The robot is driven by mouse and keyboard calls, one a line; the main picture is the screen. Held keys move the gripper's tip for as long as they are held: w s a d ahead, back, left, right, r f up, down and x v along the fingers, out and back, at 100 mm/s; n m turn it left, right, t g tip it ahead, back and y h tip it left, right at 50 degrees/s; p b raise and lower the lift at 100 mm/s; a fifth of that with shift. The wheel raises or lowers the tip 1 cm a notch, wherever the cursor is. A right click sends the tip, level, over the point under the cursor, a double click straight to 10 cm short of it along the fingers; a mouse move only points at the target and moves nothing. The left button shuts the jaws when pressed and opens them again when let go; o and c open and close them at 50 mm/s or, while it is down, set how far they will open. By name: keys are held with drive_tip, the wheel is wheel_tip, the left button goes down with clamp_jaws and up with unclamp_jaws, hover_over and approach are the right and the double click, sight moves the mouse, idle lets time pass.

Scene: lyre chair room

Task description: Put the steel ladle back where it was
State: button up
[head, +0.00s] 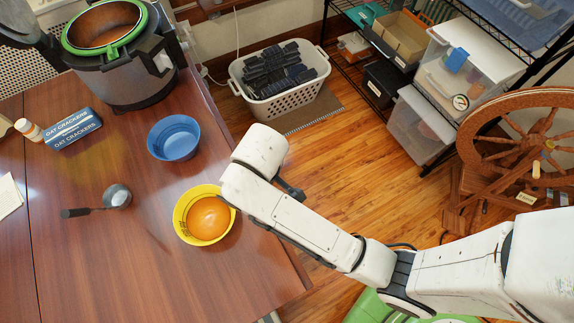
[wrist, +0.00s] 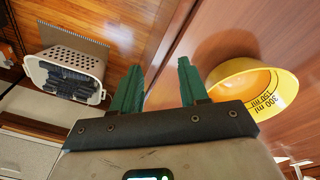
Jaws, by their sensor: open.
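The steel ladle (head: 117,196) lies on the brown table, its round bowl to the right and its dark handle (head: 76,213) to the left. It is left of the yellow bowl (head: 208,215), with bare table between them. My gripper (wrist: 158,85) shows in the wrist view with its two green fingers apart and nothing between them. The yellow bowl (wrist: 252,85) is just right of the fingers there. In the head view my arm hides most of the gripper, near the table's right edge, away from the ladle.
A blue bowl (head: 174,137), an oat crackers box (head: 73,129), a small bottle (head: 29,130) and a large cooker (head: 125,75) stand on the table (head: 130,270). A white basket (head: 278,75) sits on the floor. The table's front is clear.

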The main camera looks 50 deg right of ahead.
drive_tip(key=s+d+m, duration=0.1)
drive_tip(key=s+d, duration=0.3)
drive_tip(key=s, duration=0.3)
drive_tip(key=s+d+m, duration=0.2)
drive_tip(key=s+d, duration=0.2)
drive_tip(key=s, duration=0.4)
drive_tip(key=shift+d+f, duration=0.2)
drive_tip(key=shift+f, duration=0.15)
idle(0.4)
